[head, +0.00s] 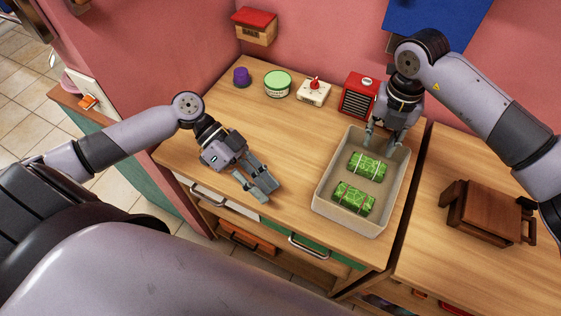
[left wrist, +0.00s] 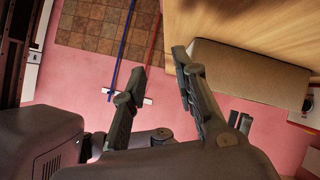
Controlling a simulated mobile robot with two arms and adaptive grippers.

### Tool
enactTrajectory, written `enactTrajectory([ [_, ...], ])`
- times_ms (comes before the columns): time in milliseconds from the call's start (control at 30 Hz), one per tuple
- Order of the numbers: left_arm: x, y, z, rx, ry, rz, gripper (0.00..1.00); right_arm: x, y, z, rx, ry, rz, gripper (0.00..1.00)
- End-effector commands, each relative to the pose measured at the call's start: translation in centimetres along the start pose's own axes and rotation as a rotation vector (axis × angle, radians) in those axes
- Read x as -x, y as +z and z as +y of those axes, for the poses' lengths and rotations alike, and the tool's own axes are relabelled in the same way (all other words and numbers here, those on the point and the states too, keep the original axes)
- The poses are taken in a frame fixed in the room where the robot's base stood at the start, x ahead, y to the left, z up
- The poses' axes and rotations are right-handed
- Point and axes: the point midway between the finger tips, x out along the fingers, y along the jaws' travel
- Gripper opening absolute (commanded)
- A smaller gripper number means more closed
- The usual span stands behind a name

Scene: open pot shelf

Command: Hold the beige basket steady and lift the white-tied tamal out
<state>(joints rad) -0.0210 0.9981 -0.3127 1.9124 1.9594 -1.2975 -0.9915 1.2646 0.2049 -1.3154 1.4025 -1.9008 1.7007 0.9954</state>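The beige basket (head: 321,193) stands on the wooden counter. Two green leaf-wrapped tamales lie in it: a far one (head: 367,166) with white ties, and a near one (head: 353,198) with thin bands whose colour I cannot tell for sure. My left gripper (head: 264,194) is over the counter, left of the basket and apart from it. Its fingers are spread and empty in the left wrist view (left wrist: 161,58), where the basket's outer wall (left wrist: 250,72) also shows. My right gripper (head: 381,146) points down at the basket's far end, fingers apart, with nothing between them; whether it touches the basket is unclear.
Along the back stand a purple jar (head: 241,77), a green-lidded tub (head: 277,84), a white timer (head: 314,92) and a red box (head: 359,95). A dark wooden object (head: 487,212) sits on the right counter, past a gap. The counter's middle is clear.

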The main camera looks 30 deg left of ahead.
Motion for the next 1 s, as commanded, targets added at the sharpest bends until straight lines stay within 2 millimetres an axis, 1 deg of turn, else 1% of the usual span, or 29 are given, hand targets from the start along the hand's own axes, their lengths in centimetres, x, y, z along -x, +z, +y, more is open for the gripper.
enactTrajectory([
  [33, 0.1, -1.6, -0.3, -0.09, -0.016, 0.04, 0.27, 0.0, 0.0, 0.0, 0.0, 0.0, 0.0, 0.33],
  [100, 0.3, -3.4, -0.5, -0.206, -0.04, 0.087, 0.27, 0.0, 0.0, 0.0, 0.0, 0.0, 0.0, 0.33],
  [233, 0.8, -5.8, -0.8, -0.357, -0.079, 0.144, 0.27, 0.0, 0.0, 0.0, 0.0, 0.0, 0.0, 0.33],
  [300, 0.9, -6.5, -0.9, -0.405, -0.092, 0.161, 0.27, 0.0, 0.0, 0.0, 0.0, 0.0, 0.0, 0.33],
  [400, 1.0, -7.0, -0.9, -0.437, -0.102, 0.173, 0.27, 0.0, 0.0, 0.0, 0.0, 0.0, 0.0, 0.33],
  [600, 0.7, -7.1, -1.0, -0.442, -0.102, 0.175, 0.27, 0.0, 0.0, 0.0, 0.0, 0.0, 0.0, 0.33],
  [667, 0.2, -7.2, -1.0, -0.443, -0.101, 0.175, 0.27, 0.0, 0.0, 0.0, 0.0, 0.0, 0.0, 0.33],
  [767, -1.2, -7.5, -1.1, -0.443, -0.101, 0.175, 0.27, 0.0, 0.0, 0.0, 0.0, 0.0, 0.0, 0.33],
  [1000, -5.8, -8.4, -1.3, -0.443, -0.099, 0.177, 0.27, 0.0, 0.0, 0.0, 0.0, 0.0, 0.0, 0.33],
])
